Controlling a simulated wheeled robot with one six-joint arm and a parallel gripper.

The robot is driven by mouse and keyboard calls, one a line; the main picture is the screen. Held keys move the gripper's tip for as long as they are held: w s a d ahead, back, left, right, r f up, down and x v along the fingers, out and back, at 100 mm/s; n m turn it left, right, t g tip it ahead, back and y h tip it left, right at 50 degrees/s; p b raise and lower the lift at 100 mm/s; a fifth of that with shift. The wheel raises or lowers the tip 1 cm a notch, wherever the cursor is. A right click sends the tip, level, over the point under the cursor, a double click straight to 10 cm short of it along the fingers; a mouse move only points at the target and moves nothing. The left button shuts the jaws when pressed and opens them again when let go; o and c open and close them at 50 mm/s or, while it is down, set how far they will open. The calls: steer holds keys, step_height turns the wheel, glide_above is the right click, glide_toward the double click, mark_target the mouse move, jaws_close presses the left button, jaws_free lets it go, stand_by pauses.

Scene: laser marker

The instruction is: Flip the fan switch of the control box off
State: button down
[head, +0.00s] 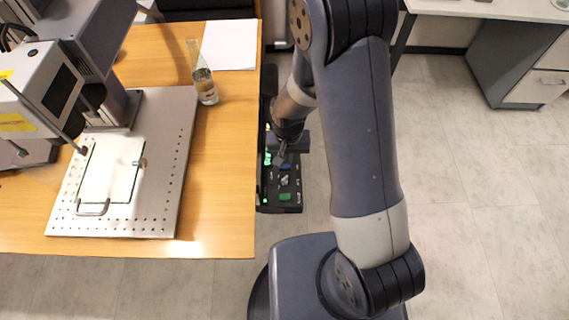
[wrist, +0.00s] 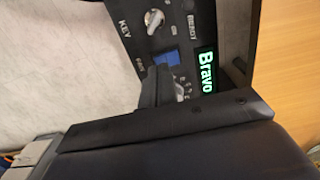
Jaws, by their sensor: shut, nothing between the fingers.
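The control box (head: 292,197) is black and stands beside the right edge of the wooden table, with green lights on its panel. My gripper (head: 282,155) is shut and empty, over the upper part of that panel. In the wrist view the shut dark fingertips (wrist: 157,85) cover part of the panel, close to a grey knob or switch at their right. A silver key switch (wrist: 154,19), a blue element (wrist: 167,60) and a lit green "Bravo" label (wrist: 207,71) show around them.
The wooden table (head: 225,180) carries a perforated metal plate (head: 170,190), the laser machine (head: 75,50), a bottle (head: 205,85) and white paper (head: 230,44). Its edge runs close along my gripper's left side. The floor (head: 470,200) to the right is clear.

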steer(key=shift+f+b, duration=0.85)
steer(key=shift+f, duration=0.1)
stand_by(0.9)
steer(key=shift+r+p, duration=2.45)
steer(key=shift+r, duration=1.15)
steer(key=shift+f, duration=0.2)
step_height(320, 180, down, 7)
steer(key=b, duration=0.5)
steer(key=shift+r, duration=0.2)
